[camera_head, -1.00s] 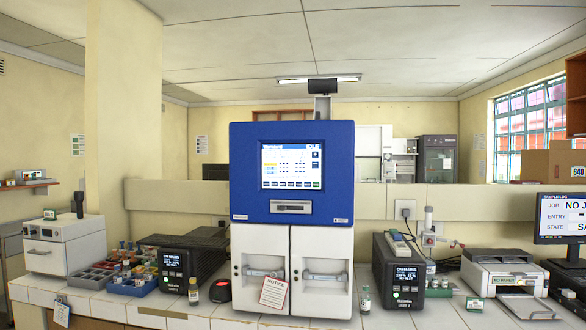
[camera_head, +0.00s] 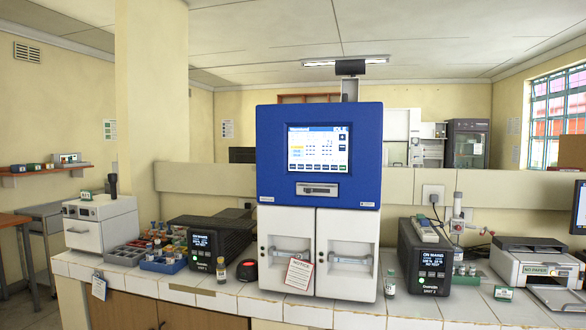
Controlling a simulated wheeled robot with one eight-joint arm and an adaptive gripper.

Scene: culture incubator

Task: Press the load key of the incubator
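The incubator, a tall machine with a blue upper housing (camera_head: 268,150) and two white lower doors (camera_head: 346,274), stands on the white tiled bench in the middle of the head view. Its lit touch screen (camera_head: 317,149) faces me, with a row of small keys along the bottom edge and a few at the right side. The key labels are too small to read, so I cannot tell which is the load key. A slot panel (camera_head: 317,190) sits below the screen. My gripper is not in view.
A notice tag (camera_head: 299,273) hangs on the left door. Black units stand left (camera_head: 203,259) and right (camera_head: 424,257) of the incubator. Small vials (camera_head: 221,270) stand on the bench (camera_head: 285,307) in front. A blue tray (camera_head: 163,266) holds several bottles. A printer (camera_head: 531,262) stands at right.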

